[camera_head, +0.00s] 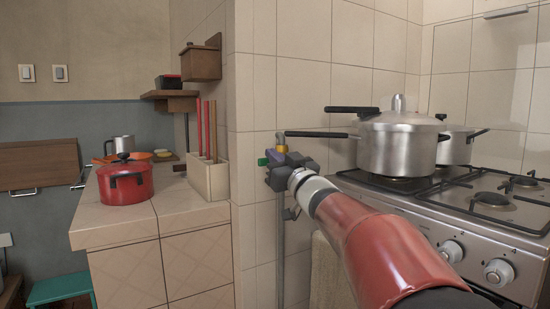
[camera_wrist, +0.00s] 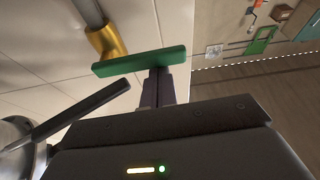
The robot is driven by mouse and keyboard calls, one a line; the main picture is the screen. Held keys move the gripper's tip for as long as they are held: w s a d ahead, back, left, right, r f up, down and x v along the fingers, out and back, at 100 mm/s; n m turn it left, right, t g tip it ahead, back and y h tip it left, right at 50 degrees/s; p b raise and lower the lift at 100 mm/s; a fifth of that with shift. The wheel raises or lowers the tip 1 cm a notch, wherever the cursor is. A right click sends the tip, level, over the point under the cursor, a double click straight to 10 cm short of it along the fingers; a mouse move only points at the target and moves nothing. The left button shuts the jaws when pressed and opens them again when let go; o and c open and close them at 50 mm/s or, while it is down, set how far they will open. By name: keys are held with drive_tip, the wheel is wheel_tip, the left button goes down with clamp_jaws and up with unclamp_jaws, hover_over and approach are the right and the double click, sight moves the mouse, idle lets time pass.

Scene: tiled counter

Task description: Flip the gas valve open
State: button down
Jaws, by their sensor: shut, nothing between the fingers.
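The gas valve's green handle (camera_wrist: 140,62) is a flat bar beside a brass fitting (camera_wrist: 106,42) on a pipe in the wrist view. In the head view a small green end of the handle (camera_head: 262,161) shows at the wall, left of my gripper (camera_head: 277,167). In the wrist view my gripper (camera_wrist: 158,84) is shut, with its fingertips at the lower edge of the green handle. Nothing shows between the fingers. I cannot tell whether they touch the handle. My gripper hides much of the valve in the head view.
A steel pot (camera_head: 398,145) stands on the stove (camera_head: 430,215) at right; its long handle (camera_head: 318,134) reaches close to the valve. A grey pipe (camera_head: 280,245) runs down the tiled wall. A red pot (camera_head: 125,184) stands on the counter (camera_head: 100,222) at left.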

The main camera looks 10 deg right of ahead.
drive_tip(key=shift+f+n, duration=0.3)
drive_tip(key=shift+n, duration=0.2)
drive_tip(key=d+f+n+g+y, duration=0.2)
drive_tip(key=f+n+g, duration=0.1)
drive_tip(key=n, duration=0.6)
drive_tip(key=w+d+f+n+g+y+b, duration=0.1)
drive_tip(key=d+f+n+g+y, duration=0.1)
drive_tip(key=n, duration=0.8)
wheel_tip(320, 180, down, 2)
drive_tip(key=shift+w+d+g+b, duration=0.2)
drive_tip(key=shift+g+b, duration=0.1)
drive_tip(key=shift+g, duration=0.2)
drive_tip(key=shift+d, duration=0.15)
